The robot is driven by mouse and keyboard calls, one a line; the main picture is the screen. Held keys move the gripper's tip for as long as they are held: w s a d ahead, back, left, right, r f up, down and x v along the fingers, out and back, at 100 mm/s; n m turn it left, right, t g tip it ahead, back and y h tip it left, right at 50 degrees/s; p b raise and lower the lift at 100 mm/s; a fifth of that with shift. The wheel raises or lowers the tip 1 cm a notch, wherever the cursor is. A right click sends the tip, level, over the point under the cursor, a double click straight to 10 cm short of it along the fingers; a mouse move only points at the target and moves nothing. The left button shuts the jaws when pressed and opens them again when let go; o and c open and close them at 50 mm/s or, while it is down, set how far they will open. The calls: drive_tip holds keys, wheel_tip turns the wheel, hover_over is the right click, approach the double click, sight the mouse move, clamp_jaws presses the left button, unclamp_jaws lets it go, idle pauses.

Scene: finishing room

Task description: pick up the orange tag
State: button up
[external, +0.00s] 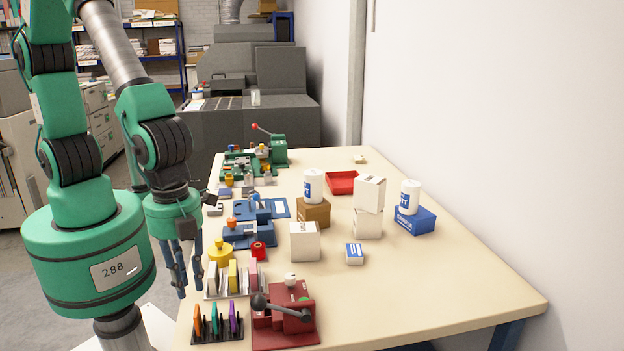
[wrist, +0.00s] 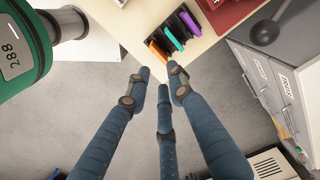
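The orange tag (external: 197,320) stands upright in a black rack (external: 222,337) at the near left edge of the table. Green and purple tags stand beside it in the same rack. In the wrist view the orange tag (wrist: 157,50) lies nearest the table edge, just beyond my fingertips. My gripper (external: 190,290) hangs beside the table's left edge, fingers pointing down. In the wrist view my gripper (wrist: 161,78) shows three blue fingers spread apart with nothing between them. It is open and apart from the tag.
A dark red fixture with a black-knobbed lever (external: 285,318) stands right of the rack. A holder with yellow and other upright pieces (external: 234,282) is behind it. White boxes (external: 304,241), blue fixtures and a red tray (external: 342,182) stand farther back. The table's right front is clear.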

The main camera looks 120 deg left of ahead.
hover_over(198, 321)
drive_tip(key=s, duration=0.1)
drive_tip(key=shift+a+f+b, duration=0.1)
drive_tip(key=shift+f+b, duration=0.25)
drive_tip(key=shift+f, duration=2.05)
drive_tip(key=shift+s+f, duration=0.1)
drive_tip(key=shift+f+b, duration=0.7)
drive_tip(key=shift+f, duration=1.8)
clamp_jaws()
